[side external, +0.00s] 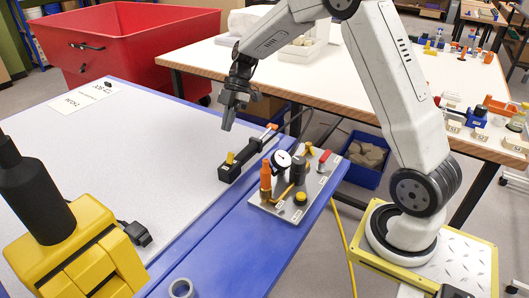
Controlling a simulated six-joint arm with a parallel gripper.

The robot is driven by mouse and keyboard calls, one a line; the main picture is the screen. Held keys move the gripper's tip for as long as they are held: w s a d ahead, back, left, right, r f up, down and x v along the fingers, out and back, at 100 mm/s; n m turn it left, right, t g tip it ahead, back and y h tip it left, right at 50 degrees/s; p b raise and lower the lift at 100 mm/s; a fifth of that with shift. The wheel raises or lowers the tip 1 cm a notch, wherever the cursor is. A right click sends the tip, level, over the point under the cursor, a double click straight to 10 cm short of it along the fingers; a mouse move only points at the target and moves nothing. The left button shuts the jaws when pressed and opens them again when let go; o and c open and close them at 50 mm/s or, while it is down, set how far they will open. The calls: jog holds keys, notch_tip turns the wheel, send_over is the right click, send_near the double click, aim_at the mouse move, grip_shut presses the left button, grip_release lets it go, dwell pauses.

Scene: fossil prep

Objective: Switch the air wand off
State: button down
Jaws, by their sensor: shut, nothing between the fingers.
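A long black tool with a yellow upright knob (229,158) and an orange part at its far end lies along the edge of the light grey work surface. It looks like the air wand (248,153), though I cannot be sure. A grey plate (268,206) beside it carries a round white gauge (282,159), a black cylinder, an orange-topped fitting (265,180), a red lever (324,156) and yellow knobs. Their labels are too small to read. My gripper (227,127) is shut and empty, pointing down above the work surface, just behind the black tool and apart from it.
A yellow and black machine (88,250) stands at front left. A grey ring (181,288) lies on the blue border. A red bin (130,45) stands behind. A white-topped table (400,75) at the back holds small items. The middle of the grey work surface (120,150) is clear.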

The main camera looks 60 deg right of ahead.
jog(key=shift+d+v, duration=0.25)
jog(key=shift+v, duration=1.3)
jog(key=shift+f, duration=0.25)
jog(key=s+a+f+m+h, duration=0.15)
jog(key=s+f+m, duration=0.25)
jog(key=s+m, duration=0.4)
jog(key=s+a+f+m+h, duration=0.1)
jog(key=s+f+m+h, duration=0.25)
jog(key=s+m, duration=0.5)
jog(key=s+a+m+t+h, duration=0.1)
jog(key=a+m+t, duration=0.1)
jog(key=a, duration=0.3)
jog(key=shift+s+a+f+t, duration=0.15)
jog(key=shift+s+a+t, duration=0.1)
jog(key=shift+a+t, duration=0.2)
